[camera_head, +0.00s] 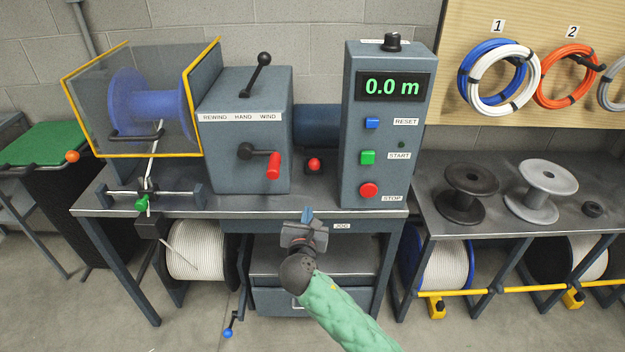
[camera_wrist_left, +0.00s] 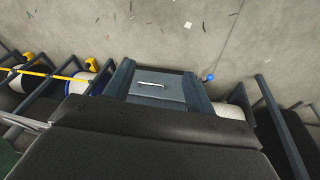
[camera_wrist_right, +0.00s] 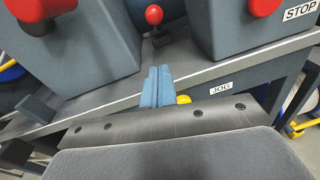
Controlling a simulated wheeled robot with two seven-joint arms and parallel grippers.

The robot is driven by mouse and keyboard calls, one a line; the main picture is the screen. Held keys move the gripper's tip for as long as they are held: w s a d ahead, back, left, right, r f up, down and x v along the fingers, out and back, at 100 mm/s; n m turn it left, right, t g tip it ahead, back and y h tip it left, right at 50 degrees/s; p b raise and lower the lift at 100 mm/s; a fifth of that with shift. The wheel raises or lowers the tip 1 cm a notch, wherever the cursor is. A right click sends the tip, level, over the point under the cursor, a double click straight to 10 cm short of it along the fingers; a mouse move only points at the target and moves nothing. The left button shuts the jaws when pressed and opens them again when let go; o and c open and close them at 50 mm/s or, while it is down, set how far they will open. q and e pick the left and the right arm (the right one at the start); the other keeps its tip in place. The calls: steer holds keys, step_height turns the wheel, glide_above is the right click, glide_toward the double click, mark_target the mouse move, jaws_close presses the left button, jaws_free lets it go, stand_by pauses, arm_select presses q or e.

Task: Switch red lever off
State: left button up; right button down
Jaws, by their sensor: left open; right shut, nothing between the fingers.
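A small lever with a red ball knob (camera_head: 314,164) stands at the back of the bench, between the winder box and the control box. It also shows in the right wrist view (camera_wrist_right: 154,15), top centre, its knob upright on a short stem. My right gripper (camera_head: 307,212) is shut and empty at the bench's front edge, in front of and below the knob, not touching it. Its closed blue fingers (camera_wrist_right: 157,85) point toward the lever.
The winder box (camera_head: 240,145) has a red-handled crank (camera_head: 273,165) left of the lever. The control box (camera_head: 381,130) with a red stop button (camera_head: 368,190) stands right. A yellow button (camera_wrist_right: 183,99) by the JOG label is partly hidden by my fingers. Bench surface before the lever is clear.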

mark_target(314, 162)
arm_select(q)
steer(key=shift+a, duration=0.15)
arm_select(e)
steer(key=shift+n, duration=0.3)
steer(key=w, duration=0.3)
steer(key=w+p, duration=0.1)
steer(key=w, duration=0.5)
steer(key=shift+w+d+f+p, duration=0.25)
steer(key=shift+w+d+p, duration=0.15)
steer(key=shift+w+d+r+p, duration=0.15)
steer(key=shift+w+r+p, duration=0.3)
steer(key=shift+w+r, duration=0.5)
steer(key=shift+w, duration=0.25)
steer(key=shift+w+d+r, duration=0.1)
steer(key=shift+w+r, duration=0.1)
steer(key=shift+w, duration=0.2)
arm_select(q)
steer(key=a, duration=0.1)
steer(key=r, duration=0.1)
steer(key=a, duration=0.1)
steer(key=shift+s+a+r+g+y, duration=0.15)
steer(key=shift+s+a+g+y, duration=0.2)
steer(key=shift+g+y, duration=0.05)
steer(key=shift+w+r+p, duration=0.15)
steer(key=shift+p, duration=0.2)
arm_select(e)
steer(key=shift+r, duration=0.15)
